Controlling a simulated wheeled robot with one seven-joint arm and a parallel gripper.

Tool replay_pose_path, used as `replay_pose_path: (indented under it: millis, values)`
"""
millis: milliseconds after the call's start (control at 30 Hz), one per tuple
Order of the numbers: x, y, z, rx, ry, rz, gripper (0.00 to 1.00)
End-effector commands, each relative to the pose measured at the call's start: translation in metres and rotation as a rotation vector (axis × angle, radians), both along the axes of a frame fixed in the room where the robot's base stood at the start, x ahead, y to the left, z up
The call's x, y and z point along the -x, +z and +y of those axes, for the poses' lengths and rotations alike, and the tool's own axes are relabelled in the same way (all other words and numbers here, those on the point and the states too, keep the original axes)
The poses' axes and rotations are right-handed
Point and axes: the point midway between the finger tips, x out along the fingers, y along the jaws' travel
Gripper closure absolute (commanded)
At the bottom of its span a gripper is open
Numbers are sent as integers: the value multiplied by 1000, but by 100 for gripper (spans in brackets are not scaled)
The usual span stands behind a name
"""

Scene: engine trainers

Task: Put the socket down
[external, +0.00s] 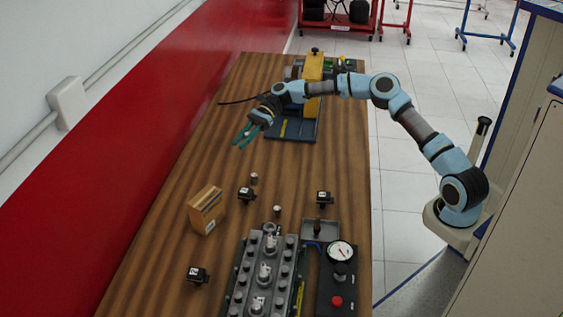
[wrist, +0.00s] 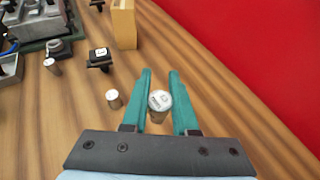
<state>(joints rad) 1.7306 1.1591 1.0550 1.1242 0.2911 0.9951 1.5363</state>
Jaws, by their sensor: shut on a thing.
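My gripper (external: 243,138) has teal fingers and is over the left part of the wooden table, away from the engine block. In the wrist view, my gripper (wrist: 160,98) is shut on a silver socket (wrist: 160,101), whose round, marked end faces the camera. I cannot tell whether the held socket touches the table. Two other small silver sockets stand on the table: one (wrist: 113,99) beside the fingers and one (wrist: 52,66) farther off. They also show in the external view, one nearer my gripper (external: 254,177) and one nearer the engine block (external: 277,211).
A cardboard box (external: 206,209) and several small black parts, such as one (external: 246,194), stand on the table (external: 190,150). The grey engine block (external: 265,270) and a gauge (external: 341,251) are at the near end. A yellow-posted stand (external: 313,70) is behind my gripper. The red wall borders the left.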

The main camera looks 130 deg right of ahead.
Motion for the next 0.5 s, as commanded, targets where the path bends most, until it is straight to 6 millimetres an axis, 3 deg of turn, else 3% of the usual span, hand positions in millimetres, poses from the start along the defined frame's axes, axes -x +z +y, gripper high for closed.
replay_pose_path:
  millis: [167,500]
  values:
    - [-12,10,35,-3,-15,2,100]
    - [-21,12,138,-2,-70,2,100]
